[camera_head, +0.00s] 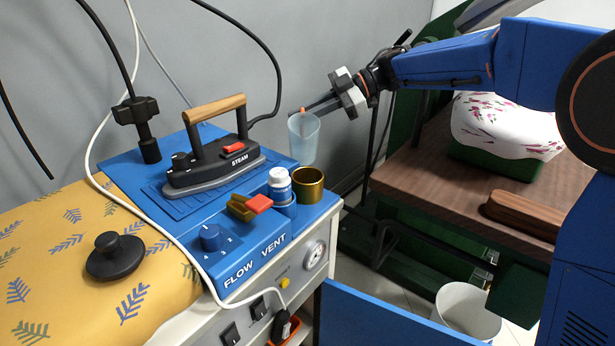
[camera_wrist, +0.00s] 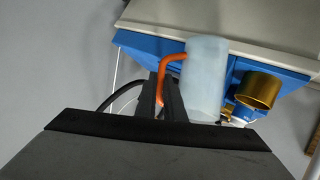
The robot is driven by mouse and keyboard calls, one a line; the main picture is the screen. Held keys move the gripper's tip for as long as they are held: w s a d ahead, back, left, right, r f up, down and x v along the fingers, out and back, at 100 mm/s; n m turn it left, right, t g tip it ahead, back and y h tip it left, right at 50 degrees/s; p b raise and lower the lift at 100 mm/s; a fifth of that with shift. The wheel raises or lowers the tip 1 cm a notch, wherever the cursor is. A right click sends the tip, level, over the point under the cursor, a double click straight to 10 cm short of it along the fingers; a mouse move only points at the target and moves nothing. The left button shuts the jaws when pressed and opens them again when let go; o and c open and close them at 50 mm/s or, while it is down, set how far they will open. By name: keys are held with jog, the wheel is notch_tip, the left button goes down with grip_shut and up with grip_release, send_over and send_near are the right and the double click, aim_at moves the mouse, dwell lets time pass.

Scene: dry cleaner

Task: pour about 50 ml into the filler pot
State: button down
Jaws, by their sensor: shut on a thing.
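A translucent pale-blue measuring cup (camera_head: 303,146) with an orange handle (camera_wrist: 167,68) is held in the air by my gripper (camera_head: 312,107). The fingers are shut on the handle. The cup looks close to upright, with a slight lean. Its body also shows in the wrist view (camera_wrist: 206,80). A paler lower part may be liquid, but I cannot read a level. A brass pot (camera_head: 308,196), which looks like the filler pot, stands open on the right corner of the blue tabletop. The cup hangs above and behind it. The pot also shows in the wrist view (camera_wrist: 258,91); its inside bottom is hidden.
A white-capped bottle (camera_head: 279,184) stands beside the pot on the left. A steam iron (camera_head: 214,165) with a wooden handle rests behind on the blue top. A wooden table (camera_head: 420,191) stands right, across a gap.

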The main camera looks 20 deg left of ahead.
aim_at(303, 114)
jog(key=s+r+n, duration=0.1)
jog(key=s+d+r+n+t, duration=0.1)
jog(key=s+r, duration=0.1)
jog(key=shift+s+d, duration=0.15)
jog(key=shift+s+d+r+n+t+y, duration=0.2)
jog(key=shift+s+r+n+t+y, duration=0.2)
jog(key=shift+s+n+t, duration=0.25)
jog(key=shift+s+d+r+n+t+y, duration=0.2)
jog(key=shift+s+r+n+t+y, duration=0.15)
jog(key=shift+s+n+t, duration=0.25)
jog(key=shift+s+d+n+y, duration=0.15)
jog(key=shift+s+n+y, duration=0.1)
jog(key=shift+n, duration=0.2)
jog(key=shift+s+d+r+n+t, duration=0.25)
jog(key=shift+s+r+n+t, duration=0.2)
jog(key=shift+s+r+n, duration=0.15)
dwell(0.6)
jog(key=shift+s, duration=0.1)
jog(key=shift+s+d+r+y, duration=0.1)
jog(key=shift+s+y, duration=0.15)
jog(key=shift+y, duration=0.05)
jog(key=shift+s+d+r+n+t, duration=0.2)
jog(key=shift+s+n, duration=0.1)
jog(key=shift+s, duration=0.15)
jog(key=shift+s+d+r+n+t, duration=0.1)
jog(key=shift+s+d+n, duration=0.15)
jog(key=shift+s, duration=0.2)
dwell(1.3)
